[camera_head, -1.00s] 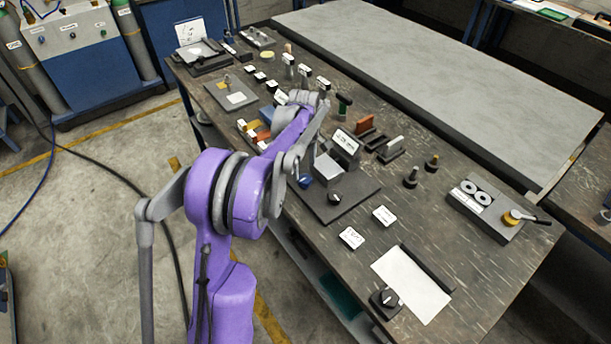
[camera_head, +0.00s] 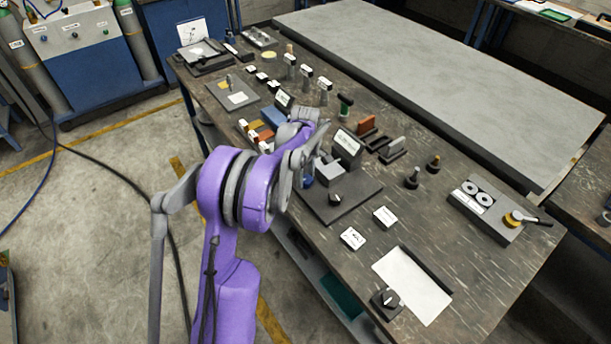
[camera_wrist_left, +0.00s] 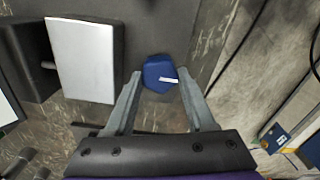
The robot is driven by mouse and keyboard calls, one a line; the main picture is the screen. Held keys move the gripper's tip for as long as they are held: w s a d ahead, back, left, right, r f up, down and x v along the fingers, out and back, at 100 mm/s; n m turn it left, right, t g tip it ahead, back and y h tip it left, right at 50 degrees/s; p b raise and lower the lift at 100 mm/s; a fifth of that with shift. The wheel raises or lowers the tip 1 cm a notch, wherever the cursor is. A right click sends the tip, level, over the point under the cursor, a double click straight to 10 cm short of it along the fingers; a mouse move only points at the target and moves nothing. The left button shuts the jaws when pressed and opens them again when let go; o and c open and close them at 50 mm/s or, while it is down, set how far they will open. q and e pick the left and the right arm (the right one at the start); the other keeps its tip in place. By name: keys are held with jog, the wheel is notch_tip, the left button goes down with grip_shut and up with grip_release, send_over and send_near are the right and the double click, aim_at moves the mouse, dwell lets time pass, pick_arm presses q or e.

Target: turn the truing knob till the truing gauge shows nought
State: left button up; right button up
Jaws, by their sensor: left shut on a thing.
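The truing knob, a blue faceted knob with a white mark (camera_wrist_left: 158,72), sits beside a grey block in the left wrist view. In the head view only a bit of blue (camera_head: 308,182) shows by my gripper. My left gripper (camera_wrist_left: 160,80) has a finger on each side of the knob and is shut on it. In the head view my left gripper (camera_head: 303,173) is partly hidden by its own arm. The likely truing gauge, a dark box with a lit display (camera_head: 347,143), stands behind the block; its reading is too small to make out. My right gripper is not in view.
A light grey block (camera_head: 329,170) stands on a dark base plate (camera_head: 352,205) with a black pointer knob (camera_head: 335,198). Coloured blocks (camera_head: 265,133) are left of the gripper.

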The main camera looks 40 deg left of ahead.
pick_arm(q)
grip_shut()
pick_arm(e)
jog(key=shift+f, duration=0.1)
pick_arm(q)
jog(key=m+b, duration=0.1)
jog(key=m, duration=0.2)
jog(key=shift+m, duration=0.3)
jog(key=m+b, duration=0.1)
jog(key=m, duration=0.3)
jog(key=shift+m+b, duration=0.3)
jog(key=shift+b, duration=0.05)
jog(key=m+b, duration=0.1)
jog(key=m, duration=0.4)
jog(key=shift+w, duration=0.1)
jog(key=m, duration=0.5)
jog(key=shift+d+b, duration=0.1)
jog(key=shift+b, duration=0.2)
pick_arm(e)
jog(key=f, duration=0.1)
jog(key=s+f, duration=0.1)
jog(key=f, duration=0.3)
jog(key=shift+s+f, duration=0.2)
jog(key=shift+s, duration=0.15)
pick_arm(q)
jog(key=shift+m, duration=0.4)
